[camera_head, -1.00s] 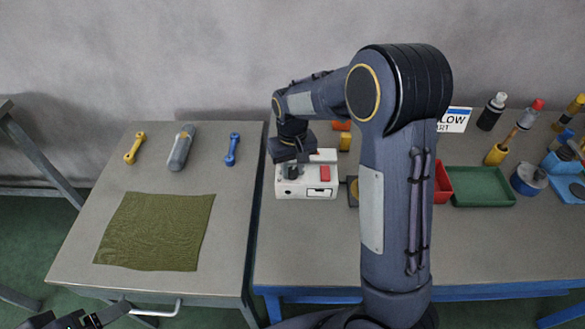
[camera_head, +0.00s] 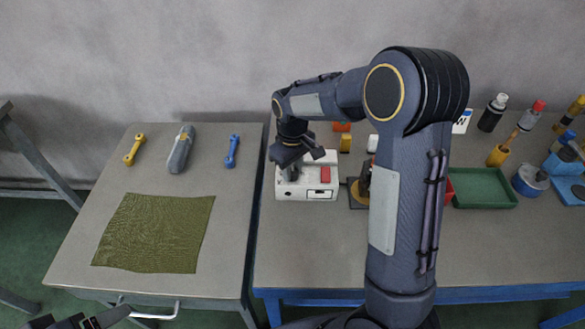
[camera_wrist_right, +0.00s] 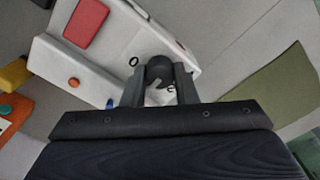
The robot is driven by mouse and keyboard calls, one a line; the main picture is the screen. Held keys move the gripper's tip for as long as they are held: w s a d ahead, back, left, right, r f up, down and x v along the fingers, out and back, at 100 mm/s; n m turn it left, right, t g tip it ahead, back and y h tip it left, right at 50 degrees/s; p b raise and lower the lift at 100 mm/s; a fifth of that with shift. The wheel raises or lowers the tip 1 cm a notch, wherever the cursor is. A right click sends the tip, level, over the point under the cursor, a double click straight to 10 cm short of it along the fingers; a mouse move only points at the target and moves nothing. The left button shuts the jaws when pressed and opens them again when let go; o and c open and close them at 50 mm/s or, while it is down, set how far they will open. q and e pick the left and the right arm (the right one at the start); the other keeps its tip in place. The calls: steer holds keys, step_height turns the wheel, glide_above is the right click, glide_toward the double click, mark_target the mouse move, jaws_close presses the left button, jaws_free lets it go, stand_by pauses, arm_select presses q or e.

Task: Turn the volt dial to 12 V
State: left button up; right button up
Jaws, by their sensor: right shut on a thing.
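A white box-shaped device (camera_head: 318,187) with a red block or switch (camera_head: 325,175) on its top stands near the left edge of the right-hand table. It also shows in the right wrist view (camera_wrist_right: 110,50). My right gripper (camera_head: 292,168) reaches down onto the left part of its top. In the right wrist view, its two fingers close on a dark round dial (camera_wrist_right: 160,69) from both sides. The dial's scale and 12 V mark cannot be read; fingers and the gripper body cover much of it. Part of my left arm (camera_head: 75,322) shows at the bottom left edge; its fingertips cannot be made out.
The left table holds a green cloth (camera_head: 152,232), a yellow wrench (camera_head: 134,149), a grey tool (camera_head: 181,150) and a blue wrench (camera_head: 232,151). A green tray (camera_head: 483,188), bottles and other items stand at right. My right arm hides part of the right table.

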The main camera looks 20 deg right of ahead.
steer(key=o, duration=1)
step_height(320, 180, up, 7)
steer(key=shift+f, duration=0.1)
steer(key=shift+r, duration=0.5)
